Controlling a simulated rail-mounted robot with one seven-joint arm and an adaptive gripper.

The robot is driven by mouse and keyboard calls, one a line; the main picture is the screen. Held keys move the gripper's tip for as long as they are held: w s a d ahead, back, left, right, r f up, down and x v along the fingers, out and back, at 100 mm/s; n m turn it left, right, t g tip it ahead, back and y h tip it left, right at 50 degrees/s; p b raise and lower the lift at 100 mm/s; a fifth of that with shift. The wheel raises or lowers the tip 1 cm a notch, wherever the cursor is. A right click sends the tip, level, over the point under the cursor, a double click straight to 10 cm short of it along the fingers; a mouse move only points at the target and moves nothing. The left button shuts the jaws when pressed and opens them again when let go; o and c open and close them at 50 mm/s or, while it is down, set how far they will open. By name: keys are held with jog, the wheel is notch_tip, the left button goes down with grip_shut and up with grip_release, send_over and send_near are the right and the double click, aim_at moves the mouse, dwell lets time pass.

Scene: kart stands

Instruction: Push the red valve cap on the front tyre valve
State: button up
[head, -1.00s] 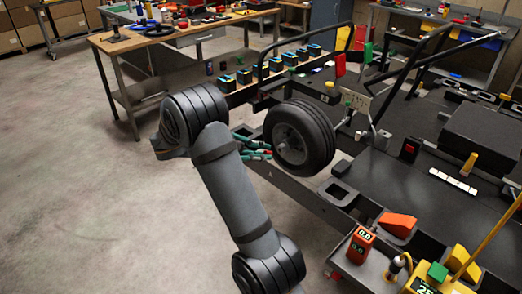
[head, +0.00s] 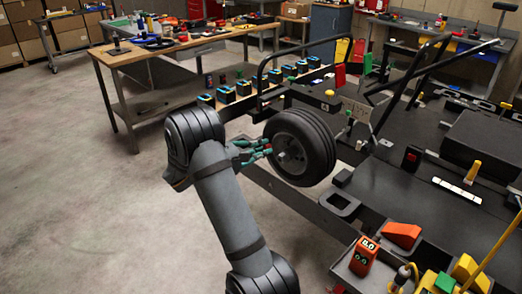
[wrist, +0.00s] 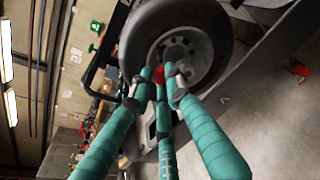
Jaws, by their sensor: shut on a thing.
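The front wheel, a black tyre (head: 313,136) with a grey hub (head: 291,155), is mounted upright on the kart. My gripper (head: 269,147), with teal fingers, reaches in from the left to the wheel's face. The wrist view shows the tyre (wrist: 132,42) and the pale hub (wrist: 189,58) just beyond the fingertips. The red valve cap (wrist: 158,75) shows small between the closed-in fingertips, beside the hub. My gripper is shut on it. The fingers hide most of the cap and the valve stem.
The kart's dark deck (head: 385,190) and frame bars lie right of the wheel. An orange gauge (head: 363,256) sits in a tray at the front. A wooden workbench (head: 150,62) stands behind. The floor on the left is clear.

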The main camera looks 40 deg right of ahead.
aim_at(284, 141)
jog(key=shift+b+x, duration=0.65)
jog(key=shift+x, duration=2.2)
jog(key=shift+b, duration=0.45)
jog(key=shift+b+x, duration=0.45)
jog(key=shift+x, duration=1)
jog(key=o, duration=0.8)
jog(key=shift+s, duration=0.1)
jog(key=v, duration=1.2)
